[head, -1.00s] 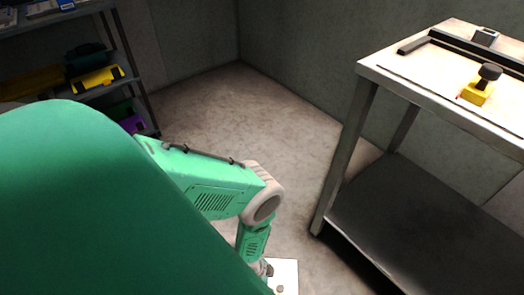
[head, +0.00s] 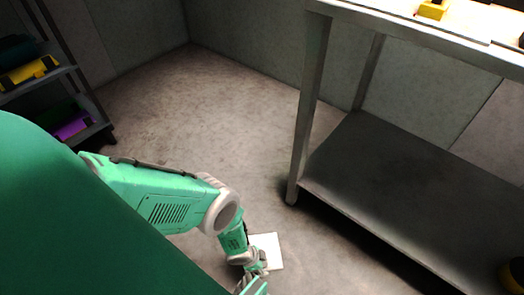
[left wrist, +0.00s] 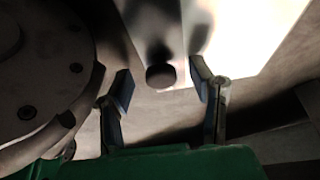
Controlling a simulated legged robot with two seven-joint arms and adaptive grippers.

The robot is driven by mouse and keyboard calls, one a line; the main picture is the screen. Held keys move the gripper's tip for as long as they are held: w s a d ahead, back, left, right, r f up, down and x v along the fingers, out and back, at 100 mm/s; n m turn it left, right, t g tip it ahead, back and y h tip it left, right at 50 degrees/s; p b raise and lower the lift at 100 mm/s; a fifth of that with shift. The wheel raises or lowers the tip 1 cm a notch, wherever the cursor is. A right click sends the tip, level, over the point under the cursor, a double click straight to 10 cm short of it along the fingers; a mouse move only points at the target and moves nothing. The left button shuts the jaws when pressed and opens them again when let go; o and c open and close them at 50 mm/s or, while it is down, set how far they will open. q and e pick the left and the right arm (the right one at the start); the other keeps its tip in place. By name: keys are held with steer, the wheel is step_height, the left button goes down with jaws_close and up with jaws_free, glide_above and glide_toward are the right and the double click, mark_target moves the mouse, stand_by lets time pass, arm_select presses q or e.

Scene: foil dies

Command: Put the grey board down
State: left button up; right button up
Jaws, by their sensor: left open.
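A pale, flat board (head: 267,251) shows beside my left wrist, low in the head view; I cannot tell if it rests on the floor. In the left wrist view a bright pale panel (left wrist: 252,38), which looks like the same board, fills the upper middle. A dark round knob (left wrist: 160,76) stands at its near edge, between the fingertips in the picture. My left gripper (left wrist: 163,88) is open, its two fingers apart on either side of the knob, with no contact visible. In the head view its fingers are mostly hidden at the bottom edge. My right gripper is out of view.
A workbench (head: 400,25) with a lower shelf (head: 400,170) stands at the right, with a yellow item (head: 432,9) on top. A rack (head: 62,72) with coloured items stands at the left. Bare floor (head: 200,110) lies between them.

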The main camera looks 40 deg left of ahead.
arm_select(q)
steer(key=shift+w+f, duration=0.15)
steer(key=shift+f, duration=0.25)
jaws_close()
steer(key=shift+r, duration=0.15)
